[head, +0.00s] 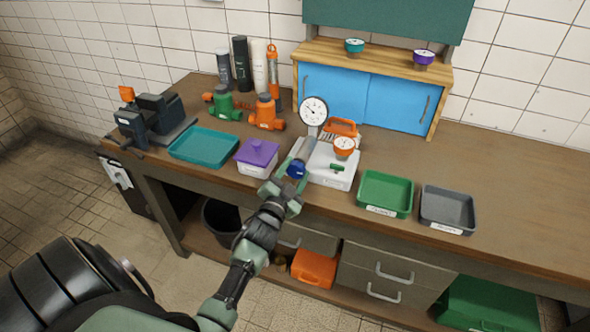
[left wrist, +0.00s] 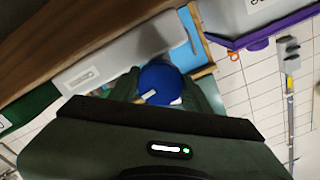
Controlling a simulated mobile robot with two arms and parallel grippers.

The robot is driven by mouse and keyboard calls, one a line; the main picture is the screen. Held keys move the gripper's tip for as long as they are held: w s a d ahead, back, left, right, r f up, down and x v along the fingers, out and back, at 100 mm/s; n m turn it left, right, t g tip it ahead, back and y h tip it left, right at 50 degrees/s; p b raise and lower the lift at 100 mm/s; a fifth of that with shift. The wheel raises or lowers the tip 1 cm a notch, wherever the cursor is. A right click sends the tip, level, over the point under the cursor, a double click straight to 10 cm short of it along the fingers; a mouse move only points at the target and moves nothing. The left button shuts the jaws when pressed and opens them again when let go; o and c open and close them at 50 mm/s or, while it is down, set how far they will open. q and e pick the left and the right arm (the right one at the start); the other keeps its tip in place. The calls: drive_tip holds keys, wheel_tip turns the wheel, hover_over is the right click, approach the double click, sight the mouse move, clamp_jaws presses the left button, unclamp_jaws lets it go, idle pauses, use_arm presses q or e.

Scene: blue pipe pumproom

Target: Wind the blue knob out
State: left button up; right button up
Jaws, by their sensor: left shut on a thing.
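The blue knob (head: 296,169) is on the front left of a white box-shaped unit (head: 325,178) on the workbench. In the left wrist view the knob (left wrist: 160,84) shows as a round blue face with small white marks. My left gripper (head: 289,176) reaches in from the front and is shut on the knob. In the left wrist view its fingers (left wrist: 163,95) lie on both sides of the knob. A round white dial gauge (head: 313,111) stands at the back of the unit. An orange gauge (head: 344,147) and a green lever (head: 337,167) are on its top. My right gripper is not in view.
A purple-lidded tub (head: 257,157) stands close left of my gripper, with a teal tray (head: 204,146) beyond it. A green tray (head: 385,194) and a grey tray (head: 447,209) lie to the right. A blue cabinet (head: 365,97) stands behind. The bench's right part is clear.

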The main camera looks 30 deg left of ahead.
use_arm(q)
drive_tip(key=n+p, duration=0.1)
drive_tip(key=n, duration=0.3)
drive_tip(key=shift+f+n, duration=0.1)
drive_tip(key=shift+n, duration=0.3)
drive_tip(key=n, duration=0.3)
drive_tip(key=shift+n+p, duration=0.3)
drive_tip(key=shift+p, duration=0.1)
drive_tip(key=n, duration=0.4)
drive_tip(key=shift+f+n, duration=0.1)
drive_tip(key=shift+n, duration=2)
drive_tip(key=o, duration=1.4)
drive_tip(key=shift+c, duration=0.2)
drive_tip(key=b+v, duration=0.1)
drive_tip(key=v, duration=0.6)
drive_tip(key=shift+s, duration=0.4)
